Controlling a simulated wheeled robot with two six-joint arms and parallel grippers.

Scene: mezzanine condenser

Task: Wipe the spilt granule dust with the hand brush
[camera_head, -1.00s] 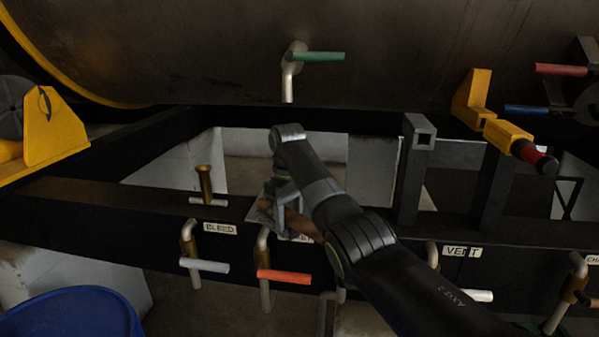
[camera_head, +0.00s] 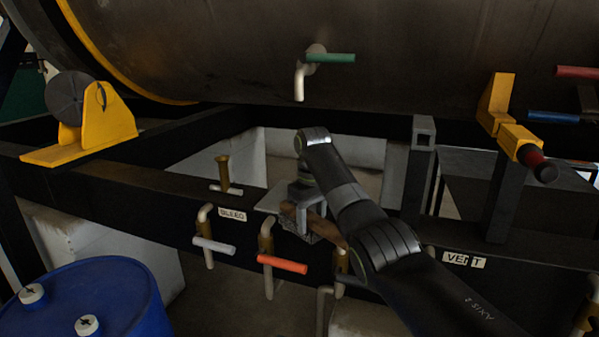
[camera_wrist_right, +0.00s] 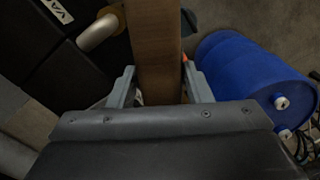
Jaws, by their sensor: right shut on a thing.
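My right gripper (camera_head: 305,212) is at the black frame rail, right of the BLEED label, and is shut on a brown wooden piece (camera_head: 326,230), which looks like the hand brush. In the right wrist view the brown wooden handle (camera_wrist_right: 157,50) runs up between the two fingers of the right gripper (camera_wrist_right: 158,90). The bristles are hidden or too dark to make out. A pale grey flat patch (camera_head: 271,200) shows on the rail just left of the gripper. I cannot make out the granule dust. My left gripper is not in view.
A blue drum (camera_head: 85,300) stands at the lower left. Valves with a white handle (camera_head: 214,245) and an orange handle (camera_head: 282,264) stick out below the rail. A green-handled tap (camera_head: 330,57) hangs from the large tank (camera_head: 240,50). A brass fitting (camera_head: 224,175) stands on the rail.

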